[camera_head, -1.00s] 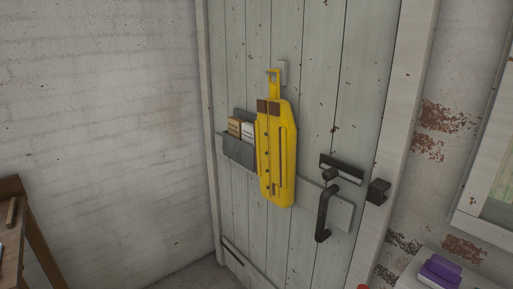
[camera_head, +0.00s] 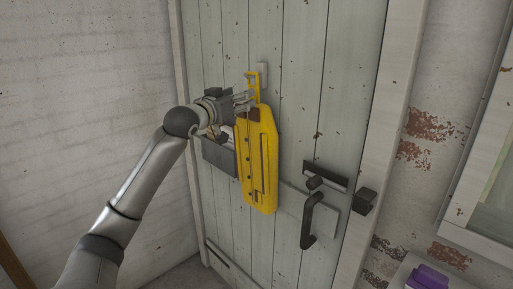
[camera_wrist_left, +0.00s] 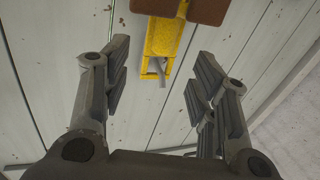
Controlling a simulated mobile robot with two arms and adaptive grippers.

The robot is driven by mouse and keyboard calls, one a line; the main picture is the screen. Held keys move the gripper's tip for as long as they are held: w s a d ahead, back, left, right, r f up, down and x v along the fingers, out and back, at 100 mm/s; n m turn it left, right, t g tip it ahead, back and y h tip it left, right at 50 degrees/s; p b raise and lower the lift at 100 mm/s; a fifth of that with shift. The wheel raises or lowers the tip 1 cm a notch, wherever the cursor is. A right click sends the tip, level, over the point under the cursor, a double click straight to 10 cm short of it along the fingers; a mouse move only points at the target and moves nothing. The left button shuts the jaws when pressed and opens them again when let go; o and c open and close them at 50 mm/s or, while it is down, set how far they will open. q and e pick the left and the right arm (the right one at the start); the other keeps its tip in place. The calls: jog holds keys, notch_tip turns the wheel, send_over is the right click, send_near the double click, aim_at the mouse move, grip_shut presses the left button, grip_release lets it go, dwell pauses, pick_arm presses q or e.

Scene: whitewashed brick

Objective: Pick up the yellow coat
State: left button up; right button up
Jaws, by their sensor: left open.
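The yellow coat (camera_head: 259,165) hangs by its top loop from a hook plate (camera_head: 262,70) on the pale plank door. It has a brown collar and a row of dark buttons. My left gripper (camera_head: 246,100) is at the coat's upper left, close to the loop and collar. In the left wrist view the gripper (camera_wrist_left: 155,75) is open, with the yellow loop (camera_wrist_left: 155,68) between and beyond its spread fingers. The brown collar (camera_wrist_left: 207,10) shows at the top of that view. Whether a finger touches the coat cannot be told. My right gripper is not in view.
A grey wall holder (camera_head: 219,158) is on the door left of the coat, partly hidden by my arm. A black door handle (camera_head: 312,220) sticks out at the lower right. A purple item (camera_head: 432,277) lies on a surface at the bottom right.

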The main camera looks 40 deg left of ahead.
pick_arm(q)
jog(key=p+x, duration=0.1)
jog(key=x, duration=0.1)
jog(key=p+x, duration=0.1)
jog(key=x, duration=0.2)
jog(key=p+x, duration=0.2)
jog(key=x, duration=0.1)
jog(key=shift+a+f, duration=0.15)
jog(key=shift+f, duration=0.1)
jog(key=shift+w+a+f+p, duration=0.2)
jog(key=shift+w+p, duration=0.1)
jog(key=shift+w, duration=0.4)
jog(key=shift+d, duration=0.1)
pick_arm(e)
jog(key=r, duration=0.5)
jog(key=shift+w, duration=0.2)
pick_arm(q)
jog(key=c, duration=1.1)
grip_shut()
jog(key=shift+r, duration=0.15)
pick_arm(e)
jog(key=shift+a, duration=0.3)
